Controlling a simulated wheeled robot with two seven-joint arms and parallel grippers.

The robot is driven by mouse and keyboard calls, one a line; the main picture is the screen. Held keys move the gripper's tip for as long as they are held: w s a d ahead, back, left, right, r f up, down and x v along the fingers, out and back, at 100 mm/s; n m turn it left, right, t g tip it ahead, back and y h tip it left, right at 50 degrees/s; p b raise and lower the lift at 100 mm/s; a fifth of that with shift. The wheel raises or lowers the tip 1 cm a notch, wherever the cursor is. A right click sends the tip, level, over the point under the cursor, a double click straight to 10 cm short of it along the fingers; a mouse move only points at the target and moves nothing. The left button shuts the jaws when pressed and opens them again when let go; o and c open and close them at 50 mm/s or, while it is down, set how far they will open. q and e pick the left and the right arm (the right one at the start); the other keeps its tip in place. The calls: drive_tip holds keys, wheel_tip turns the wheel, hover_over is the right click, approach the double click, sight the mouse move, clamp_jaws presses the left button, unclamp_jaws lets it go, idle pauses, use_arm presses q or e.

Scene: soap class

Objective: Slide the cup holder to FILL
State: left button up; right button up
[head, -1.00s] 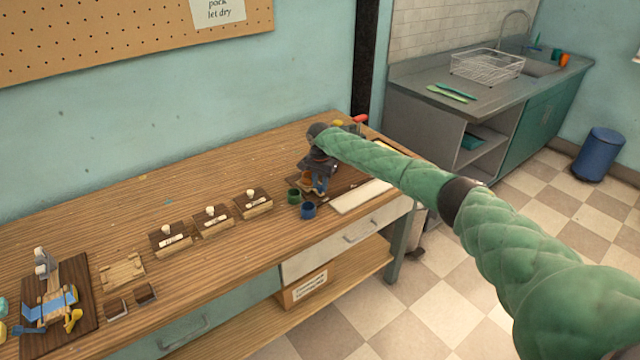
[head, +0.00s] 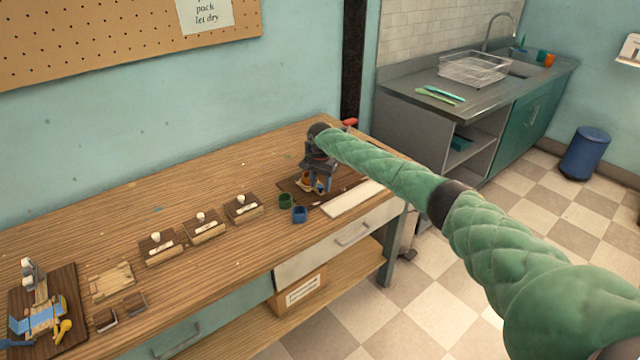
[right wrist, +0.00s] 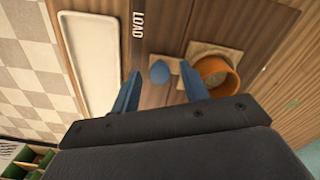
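The cup holder is a pale wooden slide (right wrist: 228,54) with an orange cup (right wrist: 215,73) on it, on a dark board in the right wrist view. A small blue knob (right wrist: 160,71) sits beside the cup. My right gripper (right wrist: 160,88) is open, its two blue fingers apart, with the knob in line with the gap between them. I see clear space on both sides of the knob. The word LOAD (right wrist: 138,25) is printed on the board. I cannot see a FILL mark. In the head view my right gripper (head: 319,181) points down over the board and partly hides the holder.
A white tray (head: 352,199) lies along the board's front. A green cup (head: 285,201) and a blue cup (head: 299,214) stand left of it. Labelled wooden blocks (head: 201,229) with white knobs stand farther left. Bare table top lies behind them.

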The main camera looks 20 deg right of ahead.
drive_tip(key=shift+r, duration=0.45)
use_arm(q)
wheel_tip(320, 180, up, 6)
drive_tip(key=d+b, duration=0.1)
drive_tip(key=b, duration=0.1)
drive_tip(key=shift+w+d+g, duration=0.15)
drive_tip(key=shift+w+g, duration=0.15)
drive_tip(key=shift+w, duration=0.1)
use_arm(e)
drive_tip(key=shift+r, duration=3.4)
drive_tip(key=shift+c, duration=0.2)
